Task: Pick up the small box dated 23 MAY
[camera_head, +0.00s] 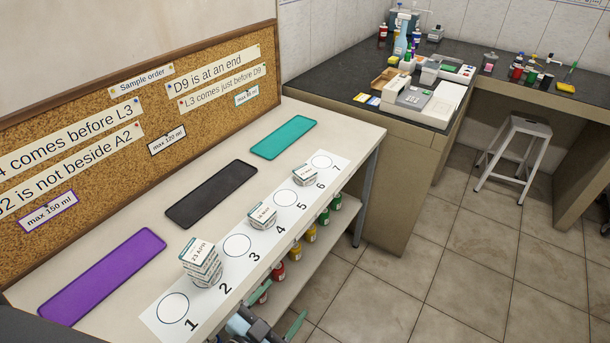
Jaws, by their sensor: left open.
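Small white boxes stand on the numbered white strip (172,306). A tall stack (202,263) stands at place 2, and its top label seems to read 23 APR. A smaller box or stack (262,215) is at place 4, with a label that looks like a MAY date. Another (305,175) is at place 6, its label too small to read. I cannot tell which one says 23 MAY. My left gripper (268,326) is open at the bottom edge, below the bench's front edge and apart from the boxes. It is partly cut off. My right gripper is not in view.
Purple (104,273), black (211,193) and teal (284,137) mats lie behind the strip. A corkboard (140,120) with notes stands at the back. Colored bottles (295,250) sit on a shelf below the bench. A stool (515,150) and a cluttered dark counter are farther right.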

